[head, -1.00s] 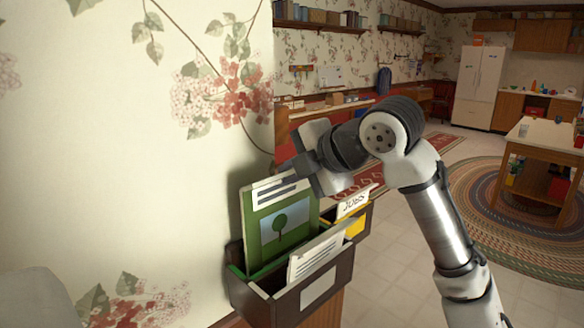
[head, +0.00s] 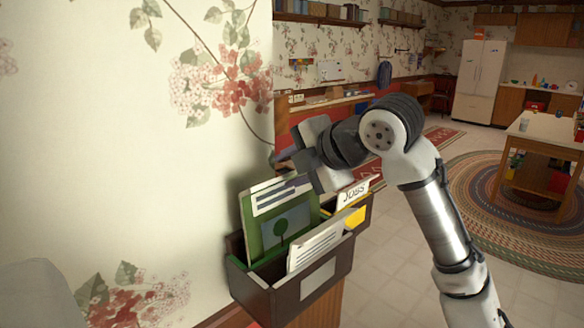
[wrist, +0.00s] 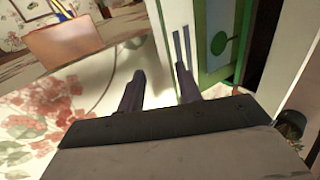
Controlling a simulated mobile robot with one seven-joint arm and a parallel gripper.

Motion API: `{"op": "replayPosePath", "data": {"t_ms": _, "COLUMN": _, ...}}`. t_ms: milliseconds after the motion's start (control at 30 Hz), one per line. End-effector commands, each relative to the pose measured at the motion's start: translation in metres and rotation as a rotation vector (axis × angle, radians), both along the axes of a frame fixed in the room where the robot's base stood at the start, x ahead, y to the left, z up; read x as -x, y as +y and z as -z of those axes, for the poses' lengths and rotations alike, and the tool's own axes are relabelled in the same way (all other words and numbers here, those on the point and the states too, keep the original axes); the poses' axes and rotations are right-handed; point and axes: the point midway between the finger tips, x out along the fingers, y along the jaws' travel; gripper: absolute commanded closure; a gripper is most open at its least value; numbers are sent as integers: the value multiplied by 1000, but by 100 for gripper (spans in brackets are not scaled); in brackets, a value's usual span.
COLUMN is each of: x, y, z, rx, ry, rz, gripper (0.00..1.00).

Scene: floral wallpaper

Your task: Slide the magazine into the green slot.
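The magazine (head: 279,225), green with a tree picture and a white header, stands in a dark wall box (head: 318,267). Its lower end is hidden inside the box, at the green-edged slot (head: 268,268) on the left; how deep it sits cannot be told. My gripper (head: 286,160) is just above the magazine's top edge. In the wrist view my gripper (wrist: 158,83) has its two fingers apart, with no object clearly held between them. The magazine (wrist: 188,32) shows there just beyond the right finger, its dark header bars visible.
A white leaflet (head: 318,243) leans in the front of the box. A yellow part with a "JOBS" card (head: 353,193) is at its back right. The floral wall (head: 140,150) is close on the left. Open floor (head: 395,250) lies to the right.

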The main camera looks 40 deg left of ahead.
Motion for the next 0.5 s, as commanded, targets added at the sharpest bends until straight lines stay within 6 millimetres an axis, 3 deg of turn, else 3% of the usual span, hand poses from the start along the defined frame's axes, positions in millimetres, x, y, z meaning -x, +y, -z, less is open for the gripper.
{"op": "replayPosePath", "data": {"t_ms": 267, "x": 0, "y": -6, "z": -3, "rx": 0, "ry": 0, "rz": 1, "gripper": 65}}
{"op": "replayPosePath", "data": {"t_ms": 500, "x": 3, "y": -45, "z": -27, "rx": -2, "ry": -2, "rz": 3, "gripper": 65}}
